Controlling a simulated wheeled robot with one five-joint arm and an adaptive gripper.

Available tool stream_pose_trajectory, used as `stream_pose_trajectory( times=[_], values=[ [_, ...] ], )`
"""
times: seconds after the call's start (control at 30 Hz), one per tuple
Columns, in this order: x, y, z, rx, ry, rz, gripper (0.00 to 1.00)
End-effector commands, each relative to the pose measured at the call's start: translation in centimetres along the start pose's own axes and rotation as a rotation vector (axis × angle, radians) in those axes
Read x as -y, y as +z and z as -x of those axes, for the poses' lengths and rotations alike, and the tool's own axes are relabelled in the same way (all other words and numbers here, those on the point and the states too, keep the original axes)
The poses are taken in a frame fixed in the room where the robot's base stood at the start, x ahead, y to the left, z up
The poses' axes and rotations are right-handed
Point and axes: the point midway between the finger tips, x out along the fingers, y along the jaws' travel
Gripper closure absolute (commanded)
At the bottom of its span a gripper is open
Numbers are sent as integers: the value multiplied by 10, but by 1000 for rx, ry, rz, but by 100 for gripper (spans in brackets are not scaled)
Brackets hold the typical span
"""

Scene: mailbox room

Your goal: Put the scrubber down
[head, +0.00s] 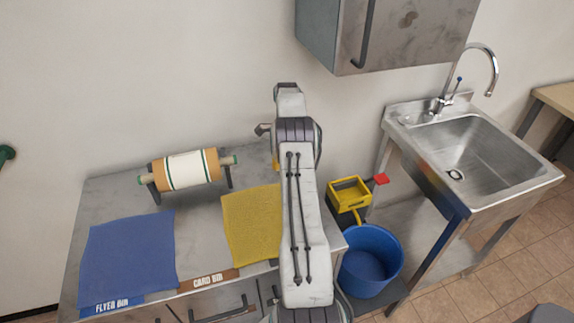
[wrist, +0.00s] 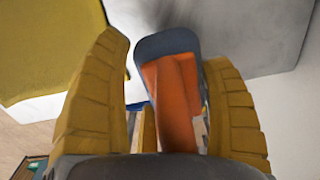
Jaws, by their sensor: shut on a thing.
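The scrubber (wrist: 176,98), with a dark grey rim and an orange inner part, is between the two yellow fingers of my gripper (wrist: 168,52) in the wrist view. My gripper is shut on it. In the head view my arm hides the scrubber and nearly all of the gripper. The grey metal table (head: 196,215) lies under the arm. A yellow mat (head: 250,222) on it, left of my arm, also shows at the upper left of the wrist view (wrist: 45,45). I cannot tell the scrubber's height above the table.
A blue mat (head: 127,255) lies at the table's left front. A roller on a stand (head: 185,170) is at the back. Labels read FLYER BIN and CARD BIN. Right of the arm are a blue bucket (head: 369,262), a yellow wringer (head: 349,194) and a sink (head: 470,150). A wall cabinet (head: 395,35) hangs above.

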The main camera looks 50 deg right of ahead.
Motion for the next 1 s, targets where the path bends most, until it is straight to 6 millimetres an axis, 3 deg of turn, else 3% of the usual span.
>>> stream_pose_trajectory(
  times=[0.3, 0.7, 0.73, 1.0],
  values=[
    [0, 0, -30, 0, 0, 0, 62],
    [0, 0, -34, 0, -1, 0, 62],
    [0, 0, -34, 0, 0, 0, 24],
    [0, 0, -33, 0, 0, 0, 0]
  ],
)
